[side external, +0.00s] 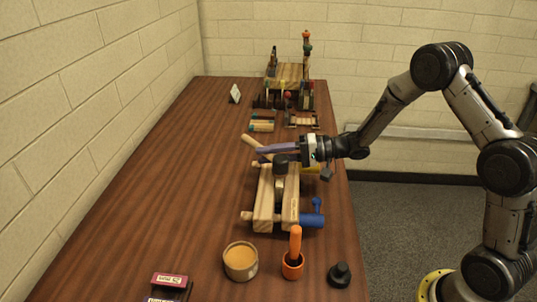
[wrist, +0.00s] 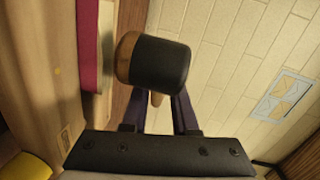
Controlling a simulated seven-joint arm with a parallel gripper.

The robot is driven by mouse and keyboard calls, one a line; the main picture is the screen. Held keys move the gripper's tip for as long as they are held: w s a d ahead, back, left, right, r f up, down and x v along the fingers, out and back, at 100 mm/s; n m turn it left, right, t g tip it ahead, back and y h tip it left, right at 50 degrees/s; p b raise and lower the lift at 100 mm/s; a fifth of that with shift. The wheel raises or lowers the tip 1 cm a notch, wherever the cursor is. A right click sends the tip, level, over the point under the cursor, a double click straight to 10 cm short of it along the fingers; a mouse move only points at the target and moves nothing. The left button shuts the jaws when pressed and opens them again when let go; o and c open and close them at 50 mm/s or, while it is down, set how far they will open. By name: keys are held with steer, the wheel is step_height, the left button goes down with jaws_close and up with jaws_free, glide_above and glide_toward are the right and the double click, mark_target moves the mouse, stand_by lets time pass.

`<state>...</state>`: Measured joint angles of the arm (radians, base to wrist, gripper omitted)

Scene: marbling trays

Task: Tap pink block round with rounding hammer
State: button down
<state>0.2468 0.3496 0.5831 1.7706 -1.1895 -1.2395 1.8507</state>
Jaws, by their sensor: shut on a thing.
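My gripper (side external: 264,152) is shut on the rounding hammer, with its purple fingers around the handle. The hammer's pale wooden handle (side external: 250,142) points up and left in the side external view, and its dark head (side external: 283,161) hangs just above the wooden vise (side external: 263,200). In the wrist view the hammer head (wrist: 158,62), black with a brown wooden end, covers the fingertips. A pink strip (wrist: 90,45), apparently the pink block, lies along the wood at the left, beside the hammer head; I cannot tell whether they touch. I cannot make out the pink block in the side external view.
The vise has a blue handle (side external: 313,216) and a yellow part (side external: 311,169). A cup of orange-tan material (side external: 241,260), an orange-handled tool in a holder (side external: 293,263) and a black knob (side external: 340,275) stand in front. Racks (side external: 284,97) stand behind. The table's left side is mostly clear.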

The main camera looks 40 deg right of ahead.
steer(key=shift+f, duration=0.5)
stand_by(0.5)
steer(key=shift+r, duration=0.5)
steer(key=shift+f, duration=0.65)
stand_by(0.4)
steer(key=shift+r, duration=0.15)
steer(key=shift+r, duration=2.55)
steer(key=shift+w+d+f, duration=0.3)
steer(key=shift+f, duration=0.35)
steer(key=shift+w+d+f, duration=0.3)
steer(key=shift+f, duration=0.35)
steer(key=shift+w+d+f, duration=0.3)
steer(key=shift+f, duration=0.35)
